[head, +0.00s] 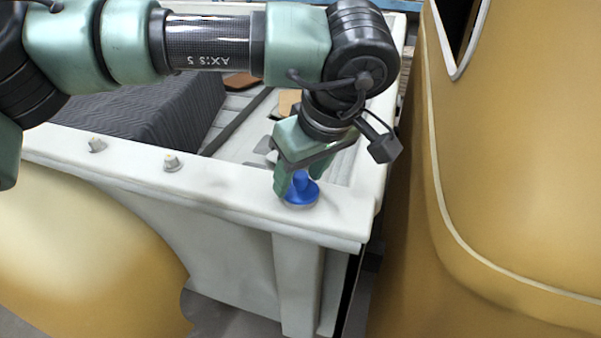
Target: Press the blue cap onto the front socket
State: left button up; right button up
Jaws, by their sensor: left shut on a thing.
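The blue cap (301,190) is at the front corner of the pale grey rim (235,191), a round flange with a raised knob. My left gripper (297,181) points down over it and is shut on its knob. The cap's flange sits at the rim's top surface; I cannot tell whether it is fully seated. The front socket is hidden beneath the cap and fingers. My right gripper is not in view.
Two small pale studs (171,162) stand along the same rim to the left. A dark ribbed block (140,112) lies inside the grey shell. A large mustard-yellow shell (510,180) rises close on the right, and another yellow shell (80,255) bulges at lower left.

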pick_arm(q)
jog(key=o, duration=1.9)
jog(key=shift+r, duration=0.1)
jog(key=shift+r+p, duration=2.4)
jog(key=shift+r, duration=1.1)
grip_shut()
jog(key=shift+f, duration=0.3)
